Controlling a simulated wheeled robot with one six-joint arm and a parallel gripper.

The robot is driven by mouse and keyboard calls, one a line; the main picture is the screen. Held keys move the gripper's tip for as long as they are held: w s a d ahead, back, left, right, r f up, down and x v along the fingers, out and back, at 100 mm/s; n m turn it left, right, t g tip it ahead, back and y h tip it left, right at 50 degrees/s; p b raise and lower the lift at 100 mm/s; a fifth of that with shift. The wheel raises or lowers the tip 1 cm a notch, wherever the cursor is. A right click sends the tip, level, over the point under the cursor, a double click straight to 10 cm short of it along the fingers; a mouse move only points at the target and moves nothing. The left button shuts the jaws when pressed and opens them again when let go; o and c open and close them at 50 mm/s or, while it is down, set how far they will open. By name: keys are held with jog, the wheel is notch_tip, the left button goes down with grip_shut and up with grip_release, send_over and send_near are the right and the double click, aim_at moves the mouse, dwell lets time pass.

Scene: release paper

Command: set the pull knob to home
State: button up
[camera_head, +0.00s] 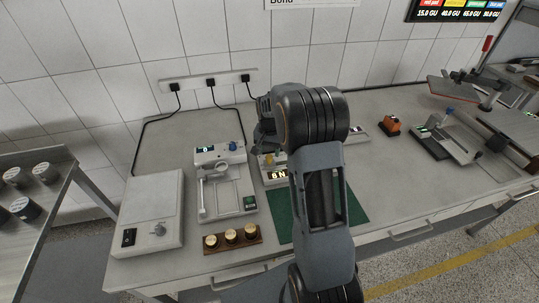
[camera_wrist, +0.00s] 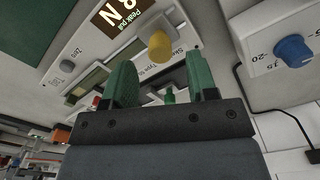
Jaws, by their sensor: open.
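A white instrument (camera_head: 277,181) with a lit display reading about "8 N" stands on the bench, partly behind my arm. The yellow knob also shows in the head view (camera_head: 268,159). I cannot tell which knob is the pull knob. My gripper (camera_wrist: 158,62) is open, its green fingers apart. In the wrist view the yellow knob appears beyond the gap between the fingertips; contact is not visible.
Left of the instrument is a white device (camera_head: 221,171) with a blue knob (camera_head: 232,146), also in the wrist view (camera_wrist: 293,51). A wooden block with several round pieces (camera_head: 232,239) lies in front. A green mat (camera_head: 283,220) lies under my arm.

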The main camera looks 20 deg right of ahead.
aim_at(269, 156)
jog(key=shift+f, duration=1.7)
grip_shut()
